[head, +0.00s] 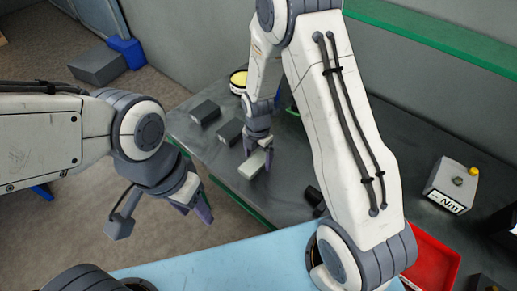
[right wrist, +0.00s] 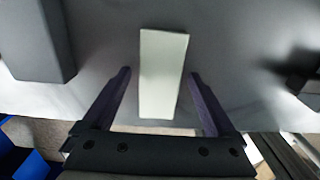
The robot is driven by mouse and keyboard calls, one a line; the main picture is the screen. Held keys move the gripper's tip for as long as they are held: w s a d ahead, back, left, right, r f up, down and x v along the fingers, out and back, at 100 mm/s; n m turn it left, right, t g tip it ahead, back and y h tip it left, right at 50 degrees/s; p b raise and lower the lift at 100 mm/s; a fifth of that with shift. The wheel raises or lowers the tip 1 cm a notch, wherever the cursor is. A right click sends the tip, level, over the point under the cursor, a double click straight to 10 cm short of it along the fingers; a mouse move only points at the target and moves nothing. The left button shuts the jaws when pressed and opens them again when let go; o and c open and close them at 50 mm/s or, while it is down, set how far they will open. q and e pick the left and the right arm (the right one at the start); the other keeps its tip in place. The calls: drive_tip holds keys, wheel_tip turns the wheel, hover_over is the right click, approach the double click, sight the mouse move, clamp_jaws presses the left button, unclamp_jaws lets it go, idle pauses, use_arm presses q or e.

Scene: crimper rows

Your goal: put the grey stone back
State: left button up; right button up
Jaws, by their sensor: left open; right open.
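A pale grey oblong block, which looks like the grey stone (head: 251,164), lies on the dark grey bench near its front left edge. My right gripper (head: 259,153) is over it, pointing down. In the right wrist view the stone (right wrist: 162,78) lies between the open fingers, with a gap on each side, so it is not gripped. Its near end comes close to the gripper's palm. My left gripper (head: 193,205) is open and empty, in the air off the bench's left edge, above the floor.
Two dark blocks (head: 205,112) (head: 230,131) lie left of the stone. A yellow-topped round container (head: 239,80) stands behind. A grey box marked Nm (head: 452,187) and a red tray (head: 432,258) are at the right. A light blue surface (head: 220,262) is in front.

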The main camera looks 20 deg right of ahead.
sight(258, 159)
wheel_tip(258, 159, up, 11)
drive_tip(key=b, duration=0.2)
drive_tip(key=s+a+r+m, duration=0.2)
drive_tip(key=s+r+m, duration=0.1)
drive_tip(key=s+m, duration=0.3)
drive_tip(key=s+a+r+m, duration=0.3)
drive_tip(key=s+m, duration=0.2)
drive_tip(key=s, duration=0.4)
drive_tip(key=s+a+r+m+y, duration=0.1)
drive_tip(key=s+a+r+m, duration=0.2)
drive_tip(key=s+m, duration=0.3)
drive_tip(key=shift+s+a+m, duration=0.2)
drive_tip(key=shift+s+m, duration=0.1)
drive_tip(key=shift+s, duration=0.7)
